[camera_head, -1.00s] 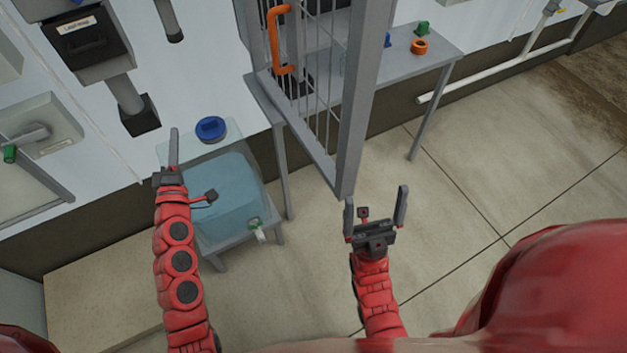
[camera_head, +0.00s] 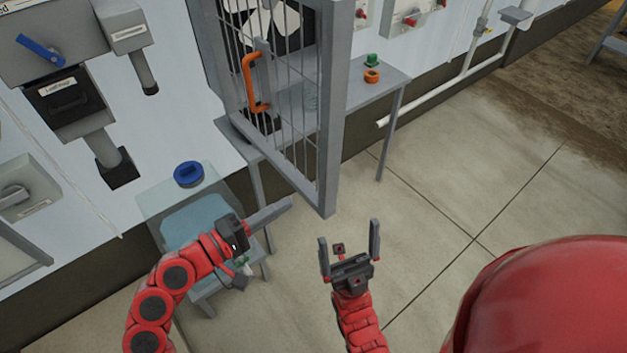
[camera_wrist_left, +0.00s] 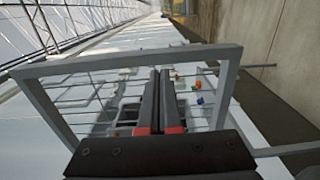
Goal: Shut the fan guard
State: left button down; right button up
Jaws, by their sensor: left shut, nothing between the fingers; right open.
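In the left wrist view the guard's frame (camera_wrist_left: 130,62) spans the picture beyond the fingers. My left gripper (camera_head: 290,202) is shut and empty, its fingers pointing right toward the guard's lower edge; whether they touch it I cannot tell. My right gripper (camera_head: 348,245) is open and empty, below and to the right of the guard's bottom corner.
A grey table (camera_head: 390,82) behind the guard holds an orange ring (camera_head: 372,76) and a green item (camera_head: 372,59).

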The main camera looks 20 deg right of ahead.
aim_at(325, 178)
pick_arm(q)
jog(key=p+x, duration=0.3)
jog(key=x, duration=0.5)
jog(key=shift+w+d, duration=0.1)
jog(key=shift+d, duration=0.1)
jog(key=shift+w+d, duration=0.1)
jog(key=shift+d, duration=0.05)
jog(key=shift+w, duration=0.1)
